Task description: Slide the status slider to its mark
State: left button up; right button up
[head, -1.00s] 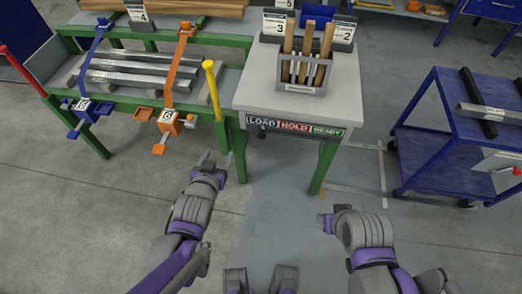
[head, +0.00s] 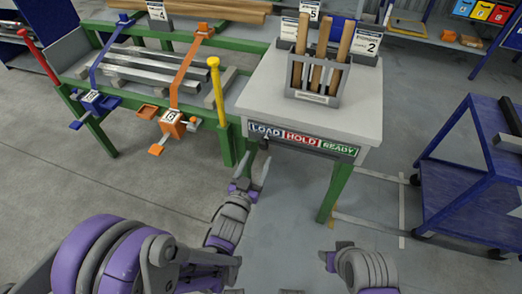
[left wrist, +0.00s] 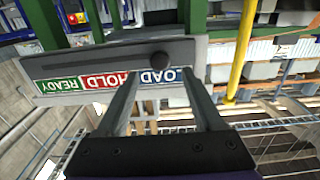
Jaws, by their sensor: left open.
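The status slider's dark round knob (left wrist: 160,61) sits in the slot beside the blue LOAD field (left wrist: 172,76) in the left wrist view. The strip with LOAD, red HOLD (head: 303,139) and green READY (head: 338,149) is on the front edge of the grey table. My left gripper (head: 256,163) is open below the LOAD end. In the left wrist view its two fingers (left wrist: 160,75) point at the knob, one on each side, apparently not closed on it. My right gripper (head: 328,260) is low in front of the table; its jaws are unclear.
The grey table (head: 358,117) holds a rack (head: 312,88) with wooden handles. A green bench (head: 200,113) with metal bars and a yellow post (head: 216,92) stands to the left. A blue cart (head: 455,165) stands right. Floor between table and cart is clear.

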aim_at(263, 147)
pick_arm(q)
jog(key=shift+x, duration=2.2)
jog(key=shift+c, duration=0.3)
grip_shut()
